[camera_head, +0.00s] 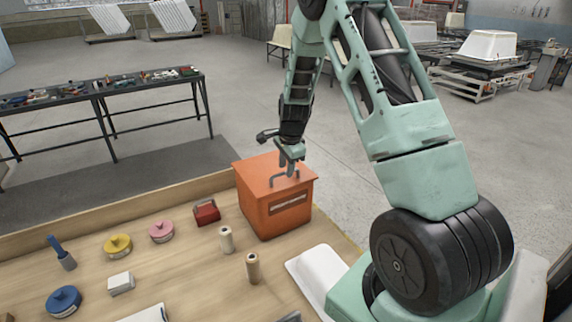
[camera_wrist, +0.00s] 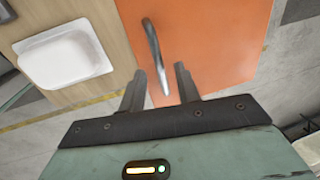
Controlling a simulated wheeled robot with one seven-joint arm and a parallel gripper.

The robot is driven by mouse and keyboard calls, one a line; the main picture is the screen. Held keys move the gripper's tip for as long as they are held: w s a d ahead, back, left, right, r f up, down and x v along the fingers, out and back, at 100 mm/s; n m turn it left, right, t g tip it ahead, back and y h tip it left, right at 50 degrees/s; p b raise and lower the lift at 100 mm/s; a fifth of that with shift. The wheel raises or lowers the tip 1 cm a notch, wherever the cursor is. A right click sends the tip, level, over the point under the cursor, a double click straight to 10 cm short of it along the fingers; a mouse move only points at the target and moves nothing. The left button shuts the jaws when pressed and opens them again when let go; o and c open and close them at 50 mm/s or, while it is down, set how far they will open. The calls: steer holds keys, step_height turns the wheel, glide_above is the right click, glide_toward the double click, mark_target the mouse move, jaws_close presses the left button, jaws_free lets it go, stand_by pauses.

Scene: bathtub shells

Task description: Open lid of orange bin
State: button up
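The orange bin (camera_head: 258,212) stands near the far right corner of the wooden table, with its lid (camera_head: 256,172) flat and closed on top. A grey bar handle (camera_head: 283,180) sits on the lid. My gripper (camera_head: 288,172) is over the lid at this handle, pointing down. In the wrist view, the fingers of my gripper (camera_wrist: 160,70) are apart, with the near end of the handle (camera_wrist: 152,50) between them and a gap on each side. I cannot tell whether a finger touches it. The lid (camera_wrist: 215,40) fills the upper middle of the wrist view.
A red box (camera_head: 206,212), a cream spool (camera_head: 226,240) and a tan spool (camera_head: 253,268) stand left of the bin.

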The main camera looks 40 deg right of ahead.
steer(key=shift+w+f, duration=0.1)
steer(key=shift+f, duration=0.35)
jaws_close()
steer(key=w+d+r+p, duration=0.3)
steer(key=w+r+p, duration=0.4)
steer(key=w+r, duration=0.7)
steer(key=w+d+p, duration=0.2)
steer(key=w+p, duration=0.1)
steer(key=w, duration=0.6)
steer(key=shift+d, duration=0.4)
steer(key=shift+w, duration=0.2)
